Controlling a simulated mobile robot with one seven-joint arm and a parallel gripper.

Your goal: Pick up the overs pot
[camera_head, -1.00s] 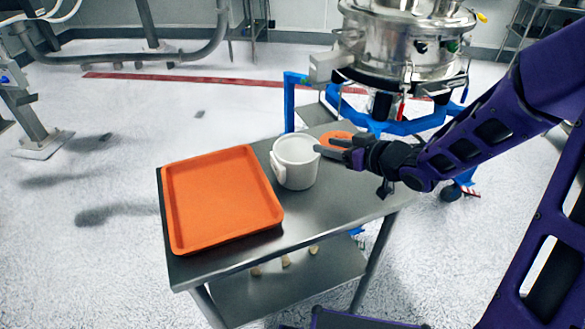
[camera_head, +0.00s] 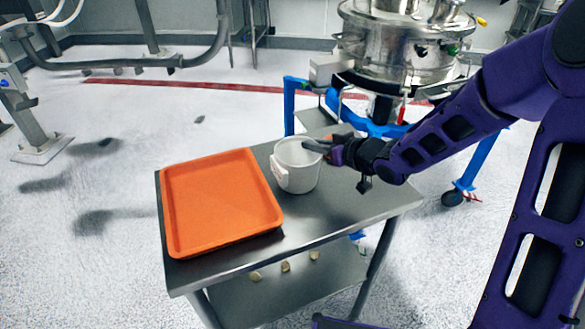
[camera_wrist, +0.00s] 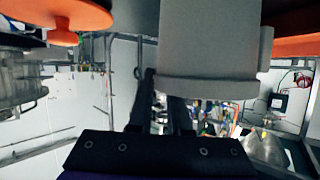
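The overs pot, a white cylinder (camera_head: 297,178), stands upright on the metal table, with a small handle on its left side. My gripper (camera_head: 318,146) is at the right part of its rim, coming in from the right. In the wrist view the pot (camera_wrist: 208,45) appears upside down. There one finger of my gripper (camera_wrist: 163,95) passes outside the pot's wall, and the other's tip is hidden behind the wall, seemingly inside the pot. A gap shows between the fingers. Contact with the wall cannot be made out.
An orange tray (camera_head: 222,202) lies on the table left of the pot. A steel sifter (camera_head: 400,45) on a blue frame (camera_head: 292,105) stands behind the table. An orange piece (camera_head: 343,131) shows partly behind my gripper. Small items (camera_head: 286,267) lie on the lower shelf.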

